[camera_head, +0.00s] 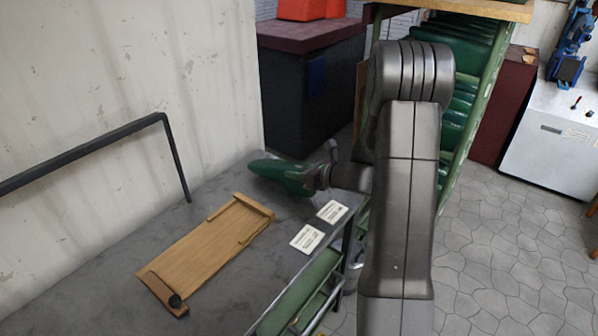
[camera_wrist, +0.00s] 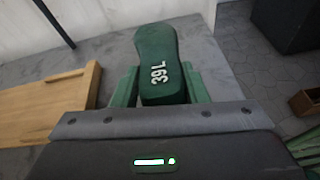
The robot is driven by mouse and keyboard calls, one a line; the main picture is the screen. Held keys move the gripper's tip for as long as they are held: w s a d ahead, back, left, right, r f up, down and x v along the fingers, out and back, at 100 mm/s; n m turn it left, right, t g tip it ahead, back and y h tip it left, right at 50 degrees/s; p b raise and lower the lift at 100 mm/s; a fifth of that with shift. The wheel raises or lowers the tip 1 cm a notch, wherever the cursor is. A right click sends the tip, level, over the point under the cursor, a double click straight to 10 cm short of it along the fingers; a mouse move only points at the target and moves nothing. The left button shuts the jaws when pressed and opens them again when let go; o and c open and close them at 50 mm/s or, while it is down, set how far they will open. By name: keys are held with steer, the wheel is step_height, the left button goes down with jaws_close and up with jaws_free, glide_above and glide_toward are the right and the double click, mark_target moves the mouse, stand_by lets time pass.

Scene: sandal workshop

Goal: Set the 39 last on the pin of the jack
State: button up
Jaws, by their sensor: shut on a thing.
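The green last marked 39L (camera_wrist: 158,62) is between the two fingers of my gripper (camera_wrist: 161,86) in the wrist view, its rounded end pointing away from the palm. In the head view the last (camera_head: 280,172) shows as a dark green shape at the end of my gripper (camera_head: 318,177), over the back of the grey bench. Whether it touches the bench top is hard to tell. My gripper is shut on it. I cannot make out the jack or its pin in either view.
A wooden board (camera_head: 208,252) with raised edges and a dark knob lies on the grey bench (camera_head: 95,265). Two white cards (camera_head: 307,238) lie beside it. A black rail (camera_head: 90,150) stands along the wall. A green rack (camera_head: 485,100) stands behind my arm.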

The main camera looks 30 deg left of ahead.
steer(key=o, duration=1.1)
steer(key=shift+c, duration=0.2)
steer(key=v, duration=1.3)
steer(key=shift+d, duration=0.4)
steer(key=x, duration=1.4)
steer(key=shift+r, duration=0.2)
